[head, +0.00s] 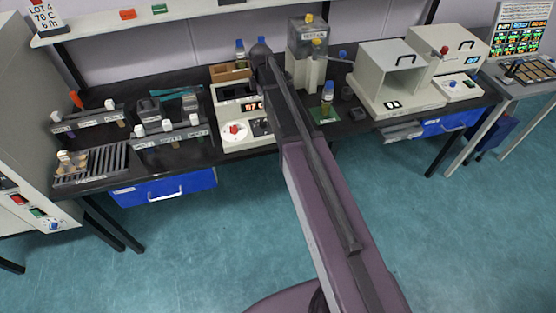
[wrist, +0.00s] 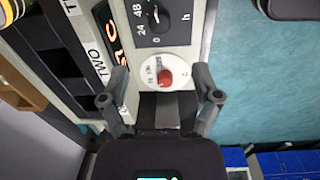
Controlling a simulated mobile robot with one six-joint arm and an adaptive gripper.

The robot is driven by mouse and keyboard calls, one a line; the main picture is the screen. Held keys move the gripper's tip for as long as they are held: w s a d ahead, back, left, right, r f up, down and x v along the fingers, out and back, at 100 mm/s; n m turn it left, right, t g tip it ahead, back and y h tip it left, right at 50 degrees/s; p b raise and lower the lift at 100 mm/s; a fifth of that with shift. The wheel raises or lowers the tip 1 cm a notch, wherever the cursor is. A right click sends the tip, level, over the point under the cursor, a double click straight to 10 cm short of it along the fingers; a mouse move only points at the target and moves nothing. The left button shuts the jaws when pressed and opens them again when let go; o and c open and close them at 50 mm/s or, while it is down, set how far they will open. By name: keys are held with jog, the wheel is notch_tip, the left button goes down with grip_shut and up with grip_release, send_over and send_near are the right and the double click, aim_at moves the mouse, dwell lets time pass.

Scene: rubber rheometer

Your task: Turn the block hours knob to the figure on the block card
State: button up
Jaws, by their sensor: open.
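The block heater (head: 233,94) stands mid-bench, with an orange lit display reading about 87 C. On its front are a white dial with a red knob (head: 235,129) and the black hours knob (head: 262,127). In the wrist view the hours knob (wrist: 158,18) shows 0, 24 and 48 with an h, partly cut off by the top edge. The red knob (wrist: 165,77) lies nearer my gripper (wrist: 161,99), whose open, empty fingers sit either side of its dial. A card (head: 44,15) on the shelf reads LOT 4, 70 C, 6 h. My arm hides the gripper in the head view.
Tube racks (head: 170,132) stand left of the heater. A small bottle on a green mat (head: 325,114) and a grey machine (head: 306,55) stand right. White ovens (head: 390,80) are further right. The floor in front is clear.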

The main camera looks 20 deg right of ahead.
jog(key=s+f+m+b, duration=0.3)
jog(key=s+m, duration=0.5)
jog(key=s, duration=0.4)
jog(key=s+a+f+m+b, duration=0.1)
jog(key=s+f+m+b, duration=0.2)
jog(key=s+m, duration=0.6)
jog(key=shift+s+a+f+m+b, duration=0.3)
jog(key=shift+s+b, duration=0.4)
jog(key=shift+s, duration=1.55)
jog(key=shift+s, duration=0.1)
